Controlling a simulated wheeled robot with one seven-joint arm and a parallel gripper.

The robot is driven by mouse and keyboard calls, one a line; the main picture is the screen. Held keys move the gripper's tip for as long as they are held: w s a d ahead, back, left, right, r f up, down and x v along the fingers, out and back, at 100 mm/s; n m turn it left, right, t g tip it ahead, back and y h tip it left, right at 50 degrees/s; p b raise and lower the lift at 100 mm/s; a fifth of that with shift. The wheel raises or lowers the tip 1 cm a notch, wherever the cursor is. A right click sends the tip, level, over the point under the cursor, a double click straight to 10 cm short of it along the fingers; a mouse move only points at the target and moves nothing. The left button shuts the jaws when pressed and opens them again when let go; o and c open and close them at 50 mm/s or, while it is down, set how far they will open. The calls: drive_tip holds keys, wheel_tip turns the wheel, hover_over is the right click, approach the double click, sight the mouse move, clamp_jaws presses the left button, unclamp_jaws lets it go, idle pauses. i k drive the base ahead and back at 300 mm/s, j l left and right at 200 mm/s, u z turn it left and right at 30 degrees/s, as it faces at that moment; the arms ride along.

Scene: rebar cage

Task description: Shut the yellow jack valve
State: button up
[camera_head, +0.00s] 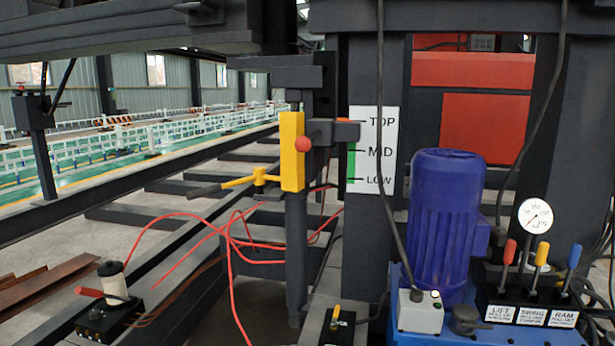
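A yellow block (292,155) sits on an upright dark post (297,250) in the middle of the head view. A yellow valve-like handle (258,177) reaches left from the block and ends in a dark bar. A smaller yellow lever (336,313) stands on a dark box at the bottom centre. I cannot tell for certain which yellow part is the jack valve, nor whether either is open or shut. My gripper does not show in this view.
A red ball knob (303,145) is beside the block. A TOP/MID/LOW scale (375,150) stands right of it. A blue motor (446,220), a gauge (535,216) and coloured levers are at right. Red hoses (232,260) cross the middle. A red-handled unit (110,300) is at lower left.

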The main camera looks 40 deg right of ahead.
sight(337, 310)
drive_tip(key=z, duration=0.85)
